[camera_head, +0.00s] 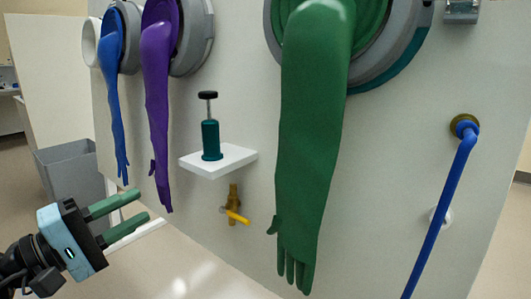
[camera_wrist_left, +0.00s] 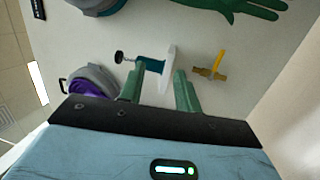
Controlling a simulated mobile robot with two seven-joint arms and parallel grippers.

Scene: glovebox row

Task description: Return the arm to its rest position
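My left gripper (camera_head: 143,204) is in the lower left of the head view, pointing right toward the glovebox wall. Its two green fingers are apart with nothing between them. In the left wrist view the open gripper (camera_wrist_left: 158,75) faces the wall, with a white shelf (camera_wrist_left: 166,70) and a brass valve with a yellow handle (camera_wrist_left: 210,72) beyond the fingertips. The fingers look clear of both. My right gripper is in neither view.
Blue (camera_head: 112,90), purple (camera_head: 158,100) and green (camera_head: 312,130) gloves hang from wall ports. A teal bottle with a black knob (camera_head: 211,140) stands on the shelf (camera_head: 225,160). The valve (camera_head: 235,205) is below. A blue pipe (camera_head: 440,215) runs at right. A grey bin (camera_head: 70,175) stands behind my gripper.

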